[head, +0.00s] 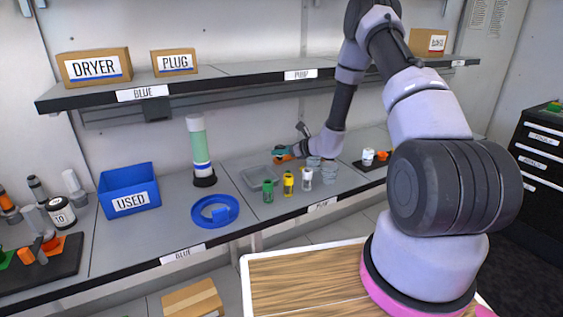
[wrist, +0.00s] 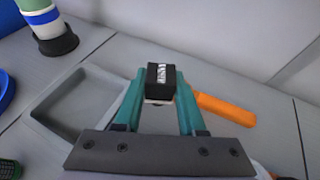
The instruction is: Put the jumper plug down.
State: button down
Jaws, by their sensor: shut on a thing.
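The jumper plug, a small black block with white markings on its face (wrist: 162,77), is between the teal fingertips of my gripper (wrist: 160,92) in the wrist view. My gripper is shut on it. In the head view my gripper (head: 282,152) is over the back of the bench, behind the shallow grey tray (head: 249,183). The plug is too small to make out there. The wrist view shows the tray (wrist: 48,112) to the left of the fingers. I cannot tell how high the plug is above the bench.
An orange handle (wrist: 226,109) lies right of the fingers. A green and white column (head: 199,146) stands left of the tray. Green (head: 268,191), yellow (head: 288,184) and white (head: 306,178) small bottles and clear cups (head: 328,172) stand in front. A blue ring (head: 234,217) and USED bin (head: 130,190) are left.

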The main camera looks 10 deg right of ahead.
aim_at(281, 159)
jog(key=shift+f, duration=1.95)
jog(key=shift+f, duration=0.2)
jog(key=c, duration=0.5)
grip_release()
jog(key=shift+r, duration=0.1)
